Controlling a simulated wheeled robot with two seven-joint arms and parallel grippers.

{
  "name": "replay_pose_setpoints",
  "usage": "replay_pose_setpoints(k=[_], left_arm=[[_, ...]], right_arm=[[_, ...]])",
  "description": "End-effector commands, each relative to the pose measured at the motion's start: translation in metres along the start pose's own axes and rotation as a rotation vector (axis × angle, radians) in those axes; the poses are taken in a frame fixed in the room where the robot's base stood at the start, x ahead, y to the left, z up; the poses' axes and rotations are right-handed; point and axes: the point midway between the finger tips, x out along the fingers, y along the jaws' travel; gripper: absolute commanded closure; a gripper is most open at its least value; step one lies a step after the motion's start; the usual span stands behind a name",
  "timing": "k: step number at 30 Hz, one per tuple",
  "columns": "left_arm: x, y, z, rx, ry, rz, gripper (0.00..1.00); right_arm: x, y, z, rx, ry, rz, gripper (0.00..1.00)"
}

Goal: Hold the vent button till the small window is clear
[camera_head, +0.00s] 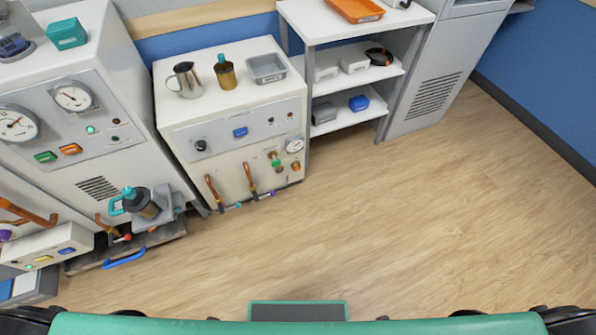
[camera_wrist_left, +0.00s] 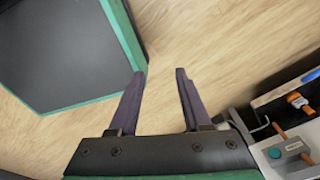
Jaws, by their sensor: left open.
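I cannot tell which control is the vent button, and I make out no small window. In the head view, the left cabinet (camera_head: 110,150) carries a green button (camera_head: 46,157) and an orange button (camera_head: 70,149) below two round dials. The middle cabinet (camera_head: 228,170) has a blue button (camera_head: 240,132) on its front. A low box (camera_head: 45,250) at the left edge has yellow (camera_head: 44,259) and blue (camera_head: 66,250) buttons. My left gripper (camera_wrist_left: 160,75) is open and empty above the floor in the left wrist view, away from these buttons. My right gripper is not seen.
A metal jug (camera_head: 186,80), a brown bottle (camera_head: 225,72) and a grey tray (camera_head: 266,68) stand on the middle cabinet. Copper pipes (camera_head: 250,180) stick out of its front. A white shelf (camera_head: 350,75) stands right of it. The wood floor (camera_head: 400,210) is clear.

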Motion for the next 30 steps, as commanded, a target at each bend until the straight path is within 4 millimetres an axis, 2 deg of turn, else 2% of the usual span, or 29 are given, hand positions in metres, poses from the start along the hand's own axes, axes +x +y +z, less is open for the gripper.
replay_pose_setpoints(k=[1, 3, 30], left_arm=[[0.0, -0.0001, -0.0004, 0.0, 0.001, 0.0, 0.73], [0.0, -0.0001, -0.0007, 0.0, 0.001, 0.0, 1.0], [-0.0001, -0.0005, -0.0027, 0.0, 0.005, -0.001, 1.0]], right_arm=[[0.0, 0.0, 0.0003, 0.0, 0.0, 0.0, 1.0], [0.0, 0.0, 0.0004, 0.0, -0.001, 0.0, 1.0], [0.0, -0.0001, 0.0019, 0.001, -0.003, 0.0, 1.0]])
